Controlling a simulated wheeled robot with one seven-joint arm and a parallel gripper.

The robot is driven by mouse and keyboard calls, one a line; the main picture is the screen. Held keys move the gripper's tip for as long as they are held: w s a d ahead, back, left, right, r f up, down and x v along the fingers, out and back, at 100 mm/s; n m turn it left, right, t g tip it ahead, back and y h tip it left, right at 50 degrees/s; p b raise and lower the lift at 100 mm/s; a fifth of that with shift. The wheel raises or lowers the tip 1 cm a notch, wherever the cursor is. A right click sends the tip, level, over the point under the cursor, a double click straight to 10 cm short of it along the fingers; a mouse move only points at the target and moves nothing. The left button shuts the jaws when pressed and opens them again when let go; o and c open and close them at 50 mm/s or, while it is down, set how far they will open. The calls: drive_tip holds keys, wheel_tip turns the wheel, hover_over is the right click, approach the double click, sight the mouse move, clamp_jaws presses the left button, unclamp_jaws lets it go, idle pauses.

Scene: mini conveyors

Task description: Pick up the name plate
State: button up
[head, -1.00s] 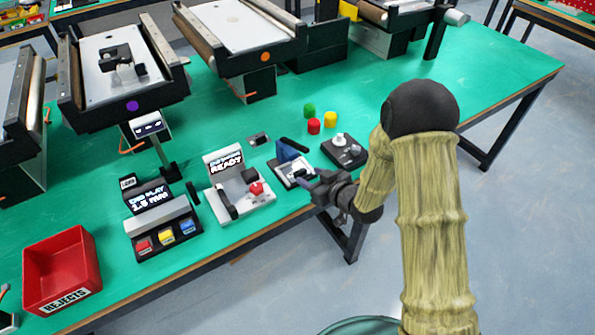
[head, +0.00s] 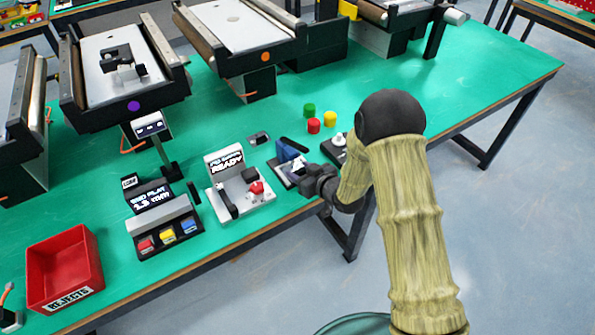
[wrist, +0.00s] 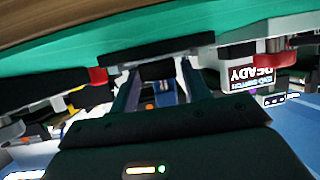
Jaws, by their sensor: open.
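No name plate can be told for certain. A small dark plate with a pale patch (head: 259,138) lies flat on the green table behind the consoles; its face is too small to read. My gripper (head: 304,178) is at the front edge of the table, beside a small device with an upright blue part (head: 288,150), and partly covers that device. The dark plate is farther back and to the left, apart from my gripper. In the wrist view the two fingers of my gripper (wrist: 160,76) are apart, with a dark bar (wrist: 170,68) and blue shapes showing between them; nothing is clearly held.
The READY console (head: 238,190) stands left of my gripper, and a three-button console (head: 163,230) beyond it. A red rejects bin (head: 64,268) is at the far left. Green, red and yellow pegs (head: 314,126) stand behind. Conveyors (head: 120,70) line the back. The right table is clear.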

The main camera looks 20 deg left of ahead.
sight(302, 172)
drive_tip(key=shift+c, duration=0.5)
drive_tip(key=c, duration=0.7)
drive_tip(key=shift+r, duration=0.15)
drive_tip(key=shift+r, duration=0.2)
wheel_tip(302, 172, up, 3)
drive_tip(key=shift+r, duration=0.1)
drive_tip(key=s+d, duration=0.3)
drive_tip(key=d, duration=0.2)
drive_tip(key=s+d, duration=0.4)
drive_tip(key=s+d+b, duration=0.1)
drive_tip(key=s+d, duration=0.2)
drive_tip(key=d, duration=0.2)
drive_tip(key=shift+s+d+f, duration=0.2)
drive_tip(key=shift+s+d, duration=0.05)
drive_tip(key=shift+d, duration=0.1)
